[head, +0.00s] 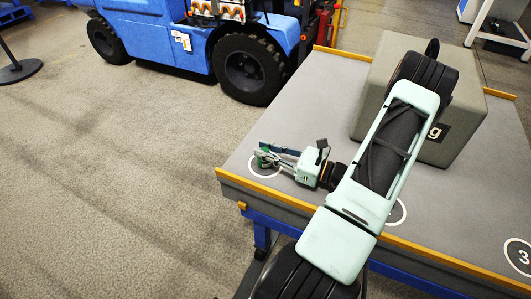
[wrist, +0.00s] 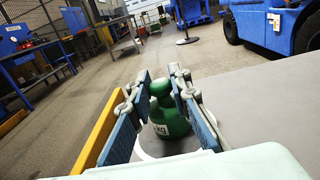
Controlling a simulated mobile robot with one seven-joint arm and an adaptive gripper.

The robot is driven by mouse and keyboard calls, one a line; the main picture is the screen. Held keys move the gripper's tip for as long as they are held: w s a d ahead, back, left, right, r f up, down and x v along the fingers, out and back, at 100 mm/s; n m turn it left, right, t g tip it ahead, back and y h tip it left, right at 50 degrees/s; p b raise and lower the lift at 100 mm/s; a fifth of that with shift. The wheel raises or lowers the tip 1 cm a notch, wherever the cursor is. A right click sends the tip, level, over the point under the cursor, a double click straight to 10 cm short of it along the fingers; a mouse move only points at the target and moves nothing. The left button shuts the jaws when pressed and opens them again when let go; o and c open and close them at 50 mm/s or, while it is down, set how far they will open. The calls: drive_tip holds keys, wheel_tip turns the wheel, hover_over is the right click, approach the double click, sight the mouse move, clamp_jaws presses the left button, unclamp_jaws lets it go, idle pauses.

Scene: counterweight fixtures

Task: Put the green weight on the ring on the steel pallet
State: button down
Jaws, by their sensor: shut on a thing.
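The green weight (wrist: 171,122) has a knobbed top and a white label with "kg" in the wrist view. My gripper (wrist: 160,85) is shut on it, with one blue finger on each side. In the head view my gripper (head: 265,153) is at the left corner of the grey platform (head: 300,120), and only a little of the weight (head: 262,162) shows. A white ring (head: 264,175) is painted there, around and under the weight; it also shows in the wrist view (wrist: 146,156). I cannot tell whether the weight touches the surface.
A big grey block (head: 455,140) marked "g" stands on the platform behind my arm. More painted rings lie along the front, one marked 3 (head: 522,257). Yellow strips (head: 300,206) edge the platform. A blue forklift (head: 185,45) stands behind; open floor lies left.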

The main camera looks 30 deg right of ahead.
drive_tip(key=shift+r, duration=0.1)
drive_tip(key=shift+f, duration=0.2)
drive_tip(key=c, duration=1.8)
unclamp_jaws()
drive_tip(key=shift+r, duration=0.15)
drive_tip(key=shift+s+d, duration=0.15)
drive_tip(key=shift+s, duration=0.1)
drive_tip(key=p+v, duration=0.2)
drive_tip(key=v, duration=0.9)
drive_tip(key=shift+s+d, duration=0.15)
drive_tip(key=shift+s, duration=0.05)
